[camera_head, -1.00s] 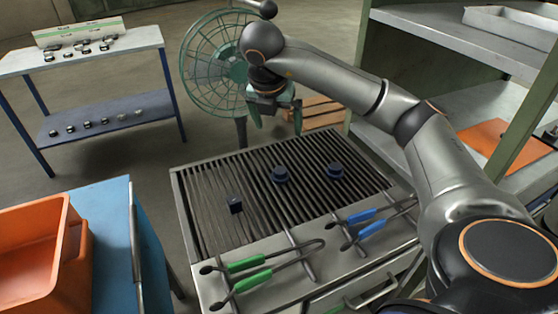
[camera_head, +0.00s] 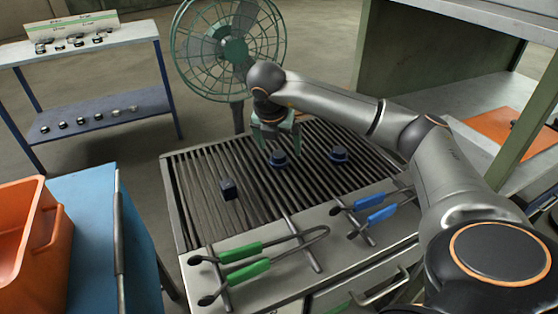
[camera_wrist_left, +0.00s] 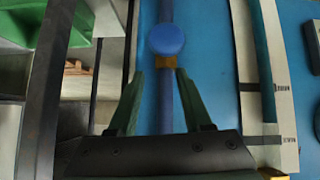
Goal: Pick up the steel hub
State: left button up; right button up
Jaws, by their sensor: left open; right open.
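Two dark blue round flanged pieces stand on the slatted grate (camera_head: 205,205): a middle one (camera_head: 278,159) and a right one (camera_head: 339,154). I cannot tell for sure which is the steel hub. My right gripper (camera_head: 279,148) is open, fingers down, just over the middle piece, with its fingers seeming to come down on either side. Contact cannot be made out. My left gripper (camera_wrist_left: 158,75) shows only in the left wrist view, open and empty, away from the grate.
Green-handled tongs (camera_head: 245,260) and blue-handled tongs (camera_head: 375,210) lie along the front ledge. A green fan (camera_head: 228,48) stands behind. An orange bin (camera_head: 55,245) is at left. A blue round knob (camera_wrist_left: 167,40) lies beyond my left fingers.

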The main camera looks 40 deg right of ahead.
aim_at(279, 153)
jog(key=x, duration=0.5)
jog(key=shift+w+f, duration=0.1)
jog(key=shift+w, duration=0.25)
grip_shut()
dwell(0.4)
